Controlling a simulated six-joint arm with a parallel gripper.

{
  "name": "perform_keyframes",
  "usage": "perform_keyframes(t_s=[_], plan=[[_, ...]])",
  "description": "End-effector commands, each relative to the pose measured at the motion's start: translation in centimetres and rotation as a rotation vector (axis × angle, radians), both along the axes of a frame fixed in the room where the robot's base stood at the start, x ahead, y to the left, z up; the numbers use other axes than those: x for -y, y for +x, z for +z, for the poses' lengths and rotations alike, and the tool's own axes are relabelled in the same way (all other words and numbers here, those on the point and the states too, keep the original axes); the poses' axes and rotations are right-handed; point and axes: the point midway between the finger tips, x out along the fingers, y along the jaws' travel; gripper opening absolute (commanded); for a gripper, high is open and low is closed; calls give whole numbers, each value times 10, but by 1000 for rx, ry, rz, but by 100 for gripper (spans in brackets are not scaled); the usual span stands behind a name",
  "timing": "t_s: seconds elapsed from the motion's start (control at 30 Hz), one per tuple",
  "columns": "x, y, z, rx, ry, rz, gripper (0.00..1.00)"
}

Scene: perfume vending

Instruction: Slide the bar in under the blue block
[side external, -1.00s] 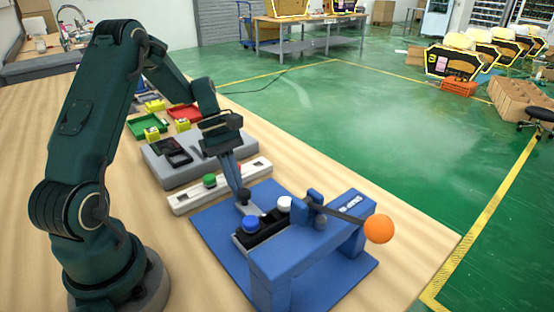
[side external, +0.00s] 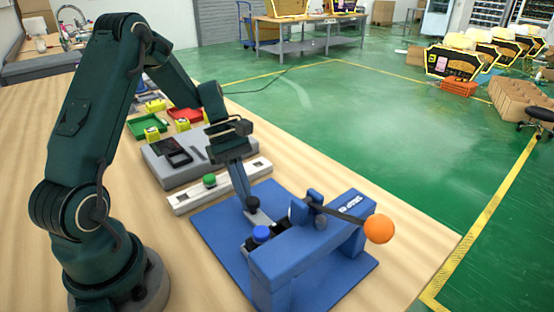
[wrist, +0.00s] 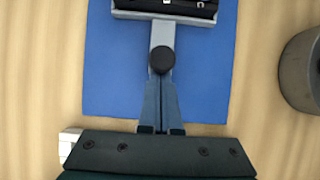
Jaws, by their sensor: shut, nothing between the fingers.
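The bar is a grey T-shaped slide (side external: 262,218) with a black knob (side external: 253,202), lying on a blue base plate (side external: 215,222). It also shows in the wrist view (wrist: 162,33). A black holder with a blue-capped bottle (side external: 261,233) sits at its far end, partly hidden by the blue block (side external: 305,248). The blue block is a bridge-like frame with a lever. My gripper (side external: 249,198) is shut and empty, its fingertips low at the knob's near side. In the wrist view the closed fingertips (wrist: 161,82) meet the knob's lower edge; contact is not certain.
A lever with an orange ball (side external: 379,229) sticks out at the right of the block. Behind my gripper are a white strip (side external: 192,200) with a green button (side external: 209,180) and a grey slab (side external: 160,168). Red and green trays lie farther back.

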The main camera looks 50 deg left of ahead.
Motion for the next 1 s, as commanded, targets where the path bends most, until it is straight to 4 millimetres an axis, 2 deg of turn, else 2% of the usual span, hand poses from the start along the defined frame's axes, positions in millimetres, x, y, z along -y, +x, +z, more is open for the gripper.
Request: perform_keyframes(t_s=[0.3, 0.77, 1.0], plan=[[12, 0, 0, 0, 0, -1, 0], [14, 0, 0, 0, 0, 0, 0], [22, 0, 0, 0, 0, -1, 0]])
